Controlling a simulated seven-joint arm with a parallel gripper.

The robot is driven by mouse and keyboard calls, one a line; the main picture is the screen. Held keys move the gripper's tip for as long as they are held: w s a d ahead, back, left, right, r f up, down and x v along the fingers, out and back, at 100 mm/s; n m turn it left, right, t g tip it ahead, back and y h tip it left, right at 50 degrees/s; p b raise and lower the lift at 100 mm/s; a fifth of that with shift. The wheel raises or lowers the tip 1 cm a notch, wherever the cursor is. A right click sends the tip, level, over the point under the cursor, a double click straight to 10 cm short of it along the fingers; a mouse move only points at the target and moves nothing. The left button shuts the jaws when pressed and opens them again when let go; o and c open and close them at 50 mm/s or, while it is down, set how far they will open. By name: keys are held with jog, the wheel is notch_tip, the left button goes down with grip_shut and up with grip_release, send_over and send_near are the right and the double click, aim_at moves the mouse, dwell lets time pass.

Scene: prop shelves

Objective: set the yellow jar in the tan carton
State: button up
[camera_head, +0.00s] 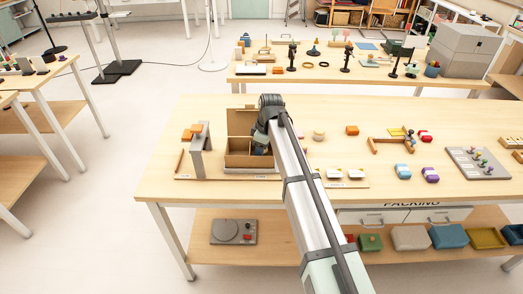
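The tan carton (238,158) stands on the near table left of centre, with its back flap up. My gripper (259,149) points down at the right part of the carton. Its fingertips are hidden by the carton and my arm, so its opening and anything between its fingers do not show. I cannot make out a yellow jar for certain. A small pale yellowish round thing (319,135) stands on the table right of my arm, too small to identify.
A grey upright stand (197,158) with orange blocks is just left of the carton. Small white-topped items (345,174) lie right of my arm. A wooden frame (390,143) and coloured blocks lie farther right. The table's left rear is clear.

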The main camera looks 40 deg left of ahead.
jog(key=shift+f, duration=0.4)
jog(key=o, duration=1.2)
jog(key=c, duration=0.4)
jog(key=shift+r, duration=0.15)
jog(key=shift+r, duration=6.2)
